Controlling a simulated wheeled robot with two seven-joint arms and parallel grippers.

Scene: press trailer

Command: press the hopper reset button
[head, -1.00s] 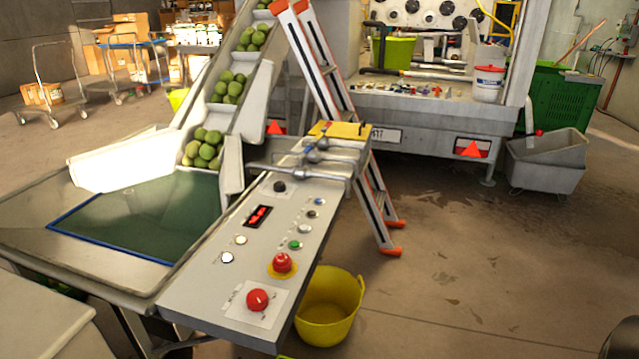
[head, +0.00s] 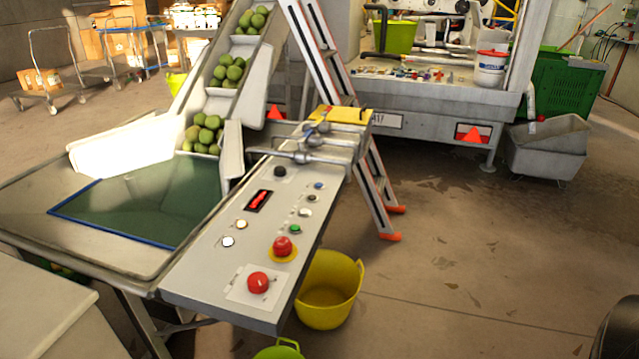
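The sloped grey control panel (head: 205,275) stands in the middle of the head view. It carries a red mushroom button on a yellow ring (head: 283,247) and a red knob on a white plate (head: 258,283). The labels are too small to read, so I cannot tell which button is the hopper reset. Neither gripper is in view.
The hopper (head: 125,215) with a dark green floor lies left of the panel, below a conveyor (head: 225,100) of green fruit. A yellow bucket (head: 328,290) and a green bucket (head: 278,352) stand by the panel. A ladder (head: 378,195) leans behind it.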

